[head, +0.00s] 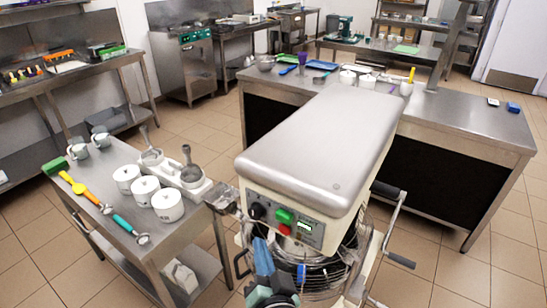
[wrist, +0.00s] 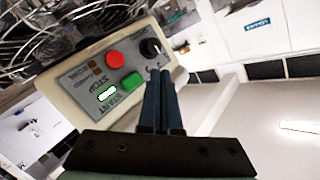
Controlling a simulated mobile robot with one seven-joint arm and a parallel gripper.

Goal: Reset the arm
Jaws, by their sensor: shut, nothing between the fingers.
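My gripper (head: 262,247) is at the bottom centre of the head view, just in front of and below the control panel of a large mixer-like machine (head: 325,140). In the wrist view its two dark blue fingers (wrist: 161,75) lie side by side, shut with nothing between them. The fingertips point toward the panel (wrist: 75,100), near its black knob (wrist: 150,47). I cannot tell whether they touch it. The panel also carries a red STOP button (wrist: 115,60) and a green START button (wrist: 132,81). Part of my arm is cut off by the head view's lower edge.
The machine's wire guard (head: 330,275) and crank handle (head: 398,230) stick out close to my gripper. A steel table (head: 95,205) with white tubs (head: 167,204) and scoops (head: 130,228) stands left. A steel counter (head: 470,125) stands behind. Tiled floor (head: 440,270) is clear at right.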

